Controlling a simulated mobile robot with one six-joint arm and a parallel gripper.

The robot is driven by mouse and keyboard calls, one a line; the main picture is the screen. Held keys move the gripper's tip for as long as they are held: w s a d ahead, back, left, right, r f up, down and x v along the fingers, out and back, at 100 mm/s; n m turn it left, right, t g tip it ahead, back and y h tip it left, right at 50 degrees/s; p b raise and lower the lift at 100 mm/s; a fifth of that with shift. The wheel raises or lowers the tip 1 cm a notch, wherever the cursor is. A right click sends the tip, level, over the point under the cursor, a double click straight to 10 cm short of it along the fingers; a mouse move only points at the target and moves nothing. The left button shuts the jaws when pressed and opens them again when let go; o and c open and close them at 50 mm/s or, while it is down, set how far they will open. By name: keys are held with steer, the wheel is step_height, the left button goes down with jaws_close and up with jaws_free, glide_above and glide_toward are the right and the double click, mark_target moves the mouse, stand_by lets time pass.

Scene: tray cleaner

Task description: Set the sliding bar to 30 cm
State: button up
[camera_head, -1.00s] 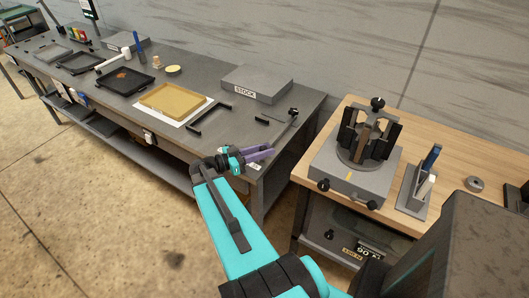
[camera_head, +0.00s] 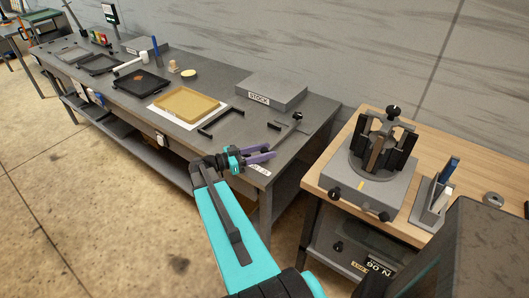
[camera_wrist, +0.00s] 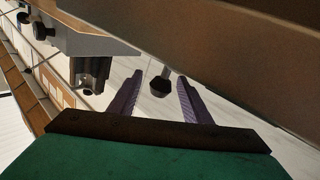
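The likely sliding bar is a thin bar with a dark end knob (camera_head: 298,116) at the right end of the grey bench (camera_head: 325,118), but I cannot be sure of this. A short black bar (camera_head: 273,126) lies beside it. No scale is legible. My gripper (camera_head: 273,151) is at the bench's front right edge, a little in front of these parts, with purple fingers apart. In the wrist view my gripper (camera_wrist: 158,82) is open. A dark knob (camera_wrist: 160,87) shows between or beyond its fingers; I cannot tell whether it touches them.
A box marked STOCK (camera_head: 272,90) stands behind the bars. A yellow tray (camera_head: 186,104) on a white sheet and a black tray (camera_head: 139,81) lie further left. A wooden table (camera_head: 328,172) with a grey clamp fixture (camera_head: 372,185) stands at the right. Floor is clear at left.

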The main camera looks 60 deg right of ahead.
steer(key=shift+w+a+f, duration=0.1)
steer(key=shift+w+a, duration=0.2)
steer(key=b+v, duration=0.4)
steer(key=v, duration=0.9)
steer(key=shift+b, duration=0.35)
steer(key=shift+d, duration=0.1)
